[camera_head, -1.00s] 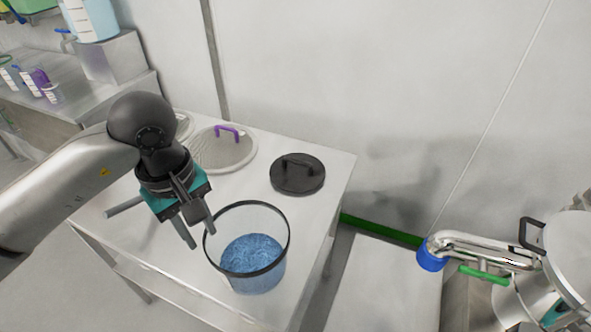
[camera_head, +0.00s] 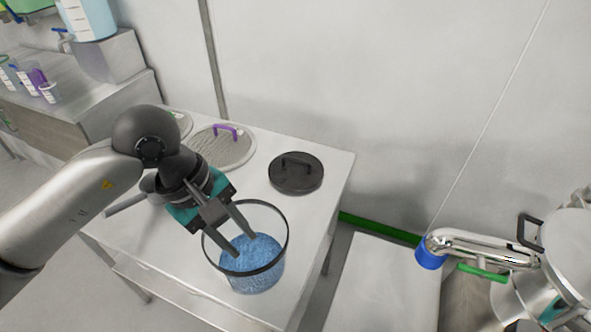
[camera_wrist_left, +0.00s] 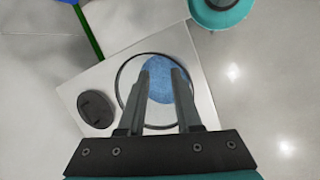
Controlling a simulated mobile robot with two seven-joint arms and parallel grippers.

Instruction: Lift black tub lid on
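The black lid (camera_head: 296,173), a round disc with a bar handle on top, lies flat on the table behind the tub. It also shows in the left wrist view (camera_wrist_left: 96,109), left of the fingers. The clear tub (camera_head: 284,262) with a black rim holds blue granules (camera_head: 252,256) and has no lid on it. My left gripper (camera_head: 245,246) is open and empty, its fingers over the tub in the head view. In the left wrist view the open fingers (camera_wrist_left: 162,76) overlap the tub; their height above it is hard to tell. My right gripper is not in view.
A steel pipe with a blue end (camera_head: 431,251) and green handle stands at right. The wall rises close behind the table.

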